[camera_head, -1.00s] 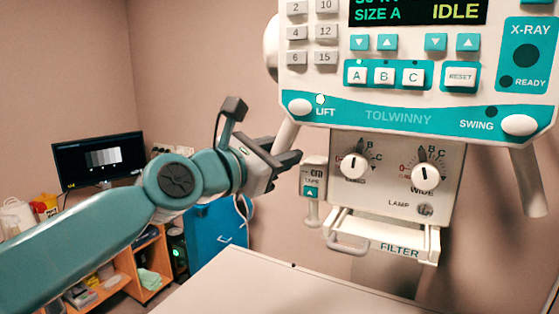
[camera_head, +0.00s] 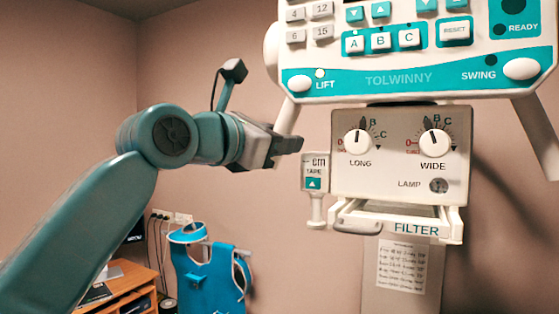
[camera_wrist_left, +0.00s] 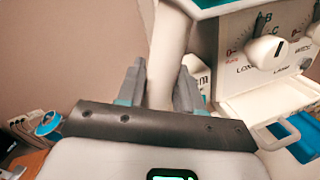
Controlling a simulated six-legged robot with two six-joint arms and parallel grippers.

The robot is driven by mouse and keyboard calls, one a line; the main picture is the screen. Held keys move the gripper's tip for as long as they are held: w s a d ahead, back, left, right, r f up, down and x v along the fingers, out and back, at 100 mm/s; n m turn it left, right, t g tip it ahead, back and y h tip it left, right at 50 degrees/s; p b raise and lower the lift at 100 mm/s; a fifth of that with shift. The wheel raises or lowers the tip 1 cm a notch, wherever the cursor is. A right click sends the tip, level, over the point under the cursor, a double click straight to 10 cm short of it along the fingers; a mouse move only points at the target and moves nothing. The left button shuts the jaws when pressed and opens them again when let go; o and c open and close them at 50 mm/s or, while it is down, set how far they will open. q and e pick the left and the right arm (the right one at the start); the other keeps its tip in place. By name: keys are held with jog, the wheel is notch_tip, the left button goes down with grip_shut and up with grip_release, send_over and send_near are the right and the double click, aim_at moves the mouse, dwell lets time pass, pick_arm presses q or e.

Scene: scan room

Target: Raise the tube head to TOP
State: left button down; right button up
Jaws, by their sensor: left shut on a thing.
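The white tube head (camera_head: 423,93) fills the upper right of the head view, its teal panel marked TOLWINNY, LIFT and SWING. The LIFT button (camera_head: 299,83) is white, with a small pale lamp above it. A grey-white handle bar (camera_head: 288,116) slants down from the head's left side. My left gripper (camera_head: 292,144) is at the lower end of this bar. In the left wrist view, its dark fingers (camera_wrist_left: 159,88) sit on either side of the bar (camera_wrist_left: 169,50) and are shut on it. My right gripper is not in view.
The collimator (camera_head: 400,155), with LONG and WIDE knobs, hangs below the head. Beside it is a tape holder (camera_head: 314,172), and under it a FILTER rail (camera_head: 415,230). A blue apron (camera_head: 210,280) and an orange shelf (camera_head: 127,284) stand lower left.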

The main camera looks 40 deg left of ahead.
pick_arm(q)
jog(key=shift+r, duration=0.85)
jog(key=c, duration=0.8)
grip_release()
jog(key=shift+c, duration=0.2)
jog(key=s+d+b, duration=0.1)
jog(key=s+b, duration=0.1)
jog(key=s, duration=1.4)
jog(key=shift+s+d, duration=0.15)
jog(key=shift+d, duration=0.1)
